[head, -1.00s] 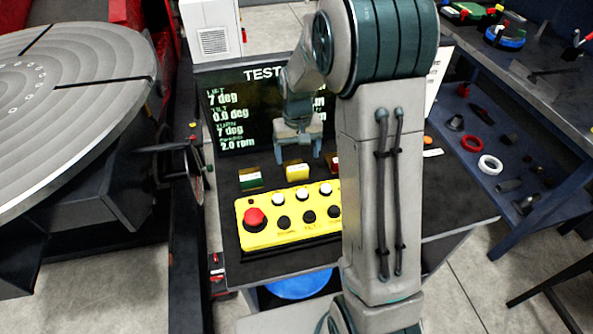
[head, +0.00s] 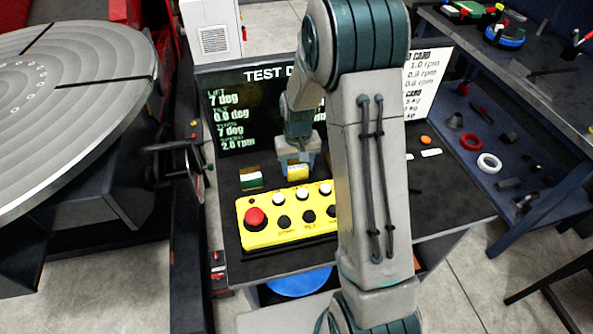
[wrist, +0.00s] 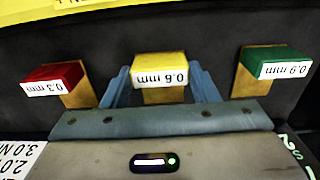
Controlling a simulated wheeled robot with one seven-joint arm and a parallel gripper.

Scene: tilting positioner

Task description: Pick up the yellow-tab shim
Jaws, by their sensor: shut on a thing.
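The yellow-tab shim (wrist: 160,68), labelled 0.6 mm, is between the two fingers of my gripper (wrist: 160,84) in the wrist view. The fingers are shut on it, one on each side. In the head view, the yellow-tab shim (head: 298,172) shows just below my gripper (head: 297,163), at the desk top behind the yellow button box. I cannot tell whether it still touches the desk.
A red-tab shim (wrist: 55,78) and a green-tab shim (wrist: 275,65) stand on either side, in the wrist view. The yellow button box (head: 270,238) with a red knob (head: 255,217) is in front. A display screen (head: 240,120) rises behind.

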